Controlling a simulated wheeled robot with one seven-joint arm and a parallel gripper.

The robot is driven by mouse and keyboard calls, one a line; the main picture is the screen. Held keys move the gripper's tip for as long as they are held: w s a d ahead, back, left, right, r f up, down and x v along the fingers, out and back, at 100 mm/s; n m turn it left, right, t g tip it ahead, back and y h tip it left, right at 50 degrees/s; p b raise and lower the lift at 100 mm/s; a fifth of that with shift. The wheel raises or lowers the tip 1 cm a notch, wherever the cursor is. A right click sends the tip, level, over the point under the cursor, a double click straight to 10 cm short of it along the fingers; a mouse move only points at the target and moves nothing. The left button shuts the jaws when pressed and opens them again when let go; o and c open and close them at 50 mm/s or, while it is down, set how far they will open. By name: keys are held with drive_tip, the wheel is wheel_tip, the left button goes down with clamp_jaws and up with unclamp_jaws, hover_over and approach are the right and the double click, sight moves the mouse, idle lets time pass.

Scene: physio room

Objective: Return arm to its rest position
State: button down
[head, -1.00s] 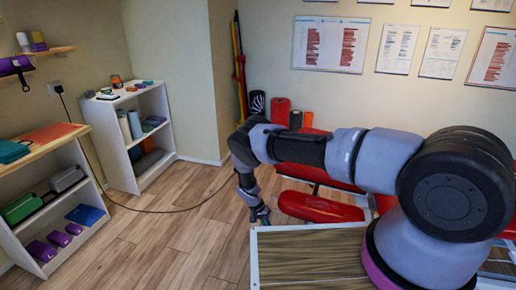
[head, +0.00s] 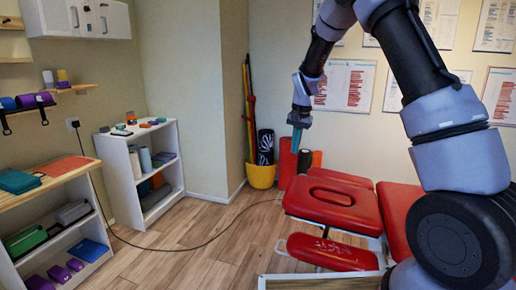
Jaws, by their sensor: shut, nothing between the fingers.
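My arm rises on the right of the head view, bends at the top edge and hangs down toward the middle. My gripper (head: 296,138) points downward at its end, in front of the back wall and above the red treatment table (head: 335,197). The fingers are shut with nothing held. They are apart from everything around them. Part of the arm's upper bend is cut off by the top edge of the picture.
White shelves (head: 133,178) with rolls and small items stand at the left. A yellow bucket (head: 262,175) holds poles in the corner beside red rolls (head: 287,160). A wooden surface edge (head: 320,282) is at the bottom. A black cable (head: 190,245) crosses the open floor.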

drive_tip(key=s+d+r+t, duration=0.1)
drive_tip(key=s+d+r, duration=0.2)
drive_tip(key=s+r, duration=0.3)
drive_tip(key=s+d+r+t+y, duration=0.1)
drive_tip(key=s+d+r, duration=0.1)
drive_tip(key=s+r, duration=0.35)
drive_tip(key=s+d+r+t, duration=0.1)
drive_tip(key=s+d+r, duration=0.25)
drive_tip(key=r, duration=0.45)
drive_tip(key=s+d+r+t, duration=0.1)
drive_tip(key=s+r, duration=0.1)
drive_tip(key=s, duration=0.7)
drive_tip(key=s+d+r+n+t, duration=0.1)
drive_tip(key=s+t, duration=0.1)
drive_tip(key=s, duration=0.6)
drive_tip(key=shift+s+d+r+n, duration=0.3)
drive_tip(key=shift+s+d+r, duration=0.05)
drive_tip(key=shift+s+d, duration=0.05)
